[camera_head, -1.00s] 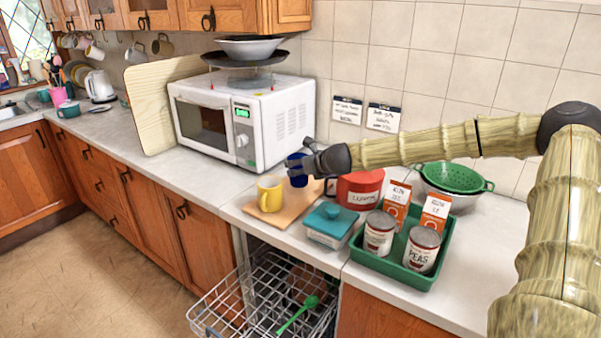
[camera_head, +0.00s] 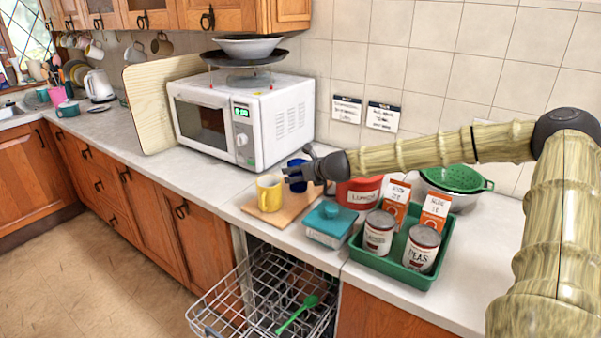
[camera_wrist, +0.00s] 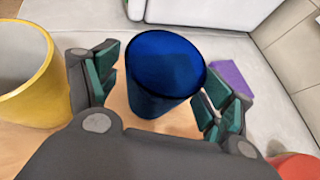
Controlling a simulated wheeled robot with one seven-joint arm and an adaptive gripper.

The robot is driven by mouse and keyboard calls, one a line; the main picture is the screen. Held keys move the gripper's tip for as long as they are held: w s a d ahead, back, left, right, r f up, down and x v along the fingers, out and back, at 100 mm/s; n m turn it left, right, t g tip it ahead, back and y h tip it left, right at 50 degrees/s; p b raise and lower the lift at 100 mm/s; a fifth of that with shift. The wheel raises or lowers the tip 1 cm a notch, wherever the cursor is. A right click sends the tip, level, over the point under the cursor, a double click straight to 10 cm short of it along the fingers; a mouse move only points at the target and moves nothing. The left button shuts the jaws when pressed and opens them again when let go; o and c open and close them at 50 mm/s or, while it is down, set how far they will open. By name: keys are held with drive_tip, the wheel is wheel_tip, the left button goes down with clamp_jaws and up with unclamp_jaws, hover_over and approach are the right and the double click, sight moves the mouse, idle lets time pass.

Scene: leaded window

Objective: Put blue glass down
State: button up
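The blue glass (camera_wrist: 165,75) stands upright between the fingers of my gripper (camera_wrist: 158,88) in the wrist view. A gap shows between the glass and the left finger, and the right finger is close beside its rim. My gripper is open around it. In the head view the blue glass (camera_head: 297,163) is partly hidden behind my gripper (camera_head: 290,178), at the back of the wooden board (camera_head: 258,215). Its base is hidden there; it appears to rest on the board.
A yellow mug (camera_head: 269,193) stands on the board just left of my gripper. A teal-lidded box (camera_head: 331,224) and a green tray (camera_head: 385,264) with cans are in front. The microwave (camera_head: 243,118) stands behind left. The dishwasher rack (camera_head: 268,295) is pulled out below.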

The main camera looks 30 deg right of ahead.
drive_tip(key=shift+r, duration=0.15)
drive_tip(key=shift+s+r, duration=0.4)
drive_tip(key=shift+s, duration=0.2)
drive_tip(key=p+v, duration=0.2)
drive_tip(key=v, duration=0.8)
drive_tip(key=shift+s, duration=0.2)
idle(0.3)
drive_tip(key=shift+s+r, duration=0.1)
drive_tip(key=shift+a, duration=0.1)
idle(0.4)
